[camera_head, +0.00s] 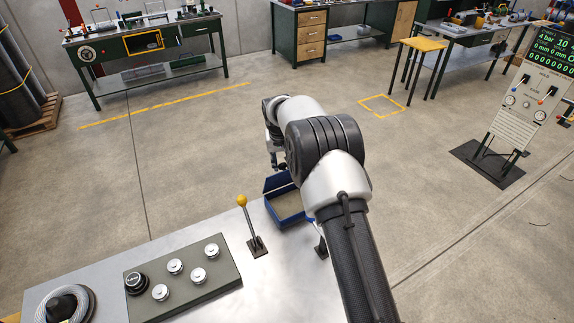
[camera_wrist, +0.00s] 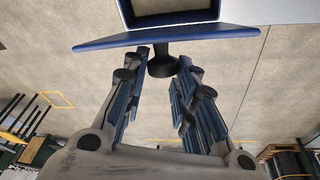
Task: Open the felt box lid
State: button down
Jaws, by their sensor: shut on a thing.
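The blue felt box (camera_head: 290,222) stands on the metal bench, partly hidden by my arm. Its lid (camera_head: 277,182) is tilted up at the far side, and the beige inside shows. In the wrist view the lid (camera_wrist: 215,33) appears nearly edge-on as a blue plate, with the box (camera_wrist: 127,10) beyond it at the top. A dark round knob (camera_wrist: 162,67) on the lid sits between the fingertips of my gripper (camera_wrist: 163,64). My gripper is shut on this knob. In the head view my gripper is mostly hidden behind the arm.
A yellow-knobbed lever (camera_head: 248,222) stands just left of the box. A button panel (camera_head: 183,279) and a coiled ring (camera_head: 60,303) lie farther left on the bench. The floor beyond is open, with workbenches (camera_head: 145,45) at the back and a control stand (camera_head: 525,105) at right.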

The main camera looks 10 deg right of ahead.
jog(key=shift+w+a+f+p, duration=0.2)
jog(key=shift+w+a, duration=0.15)
jog(key=shift+w, duration=0.25)
jog(key=shift+w+a+f+p, duration=0.2)
jog(key=shift+w+a, duration=0.15)
jog(key=shift+w, duration=0.3)
jog(key=shift+w+a+f+p, duration=0.2)
jog(key=shift+w+a, duration=0.15)
jog(key=shift+w, duration=0.25)
jog(key=c, duration=1.8)
grip_release()
jog(key=o, duration=0.5)
jog(key=shift+a+f, duration=0.15)
jog(key=shift+a, duration=0.05)
jog(key=shift+c, duration=0.2)
jog(key=shift+w+d, duration=0.1)
jog(key=shift+d+r, duration=0.15)
jog(key=shift+r, duration=0.05)
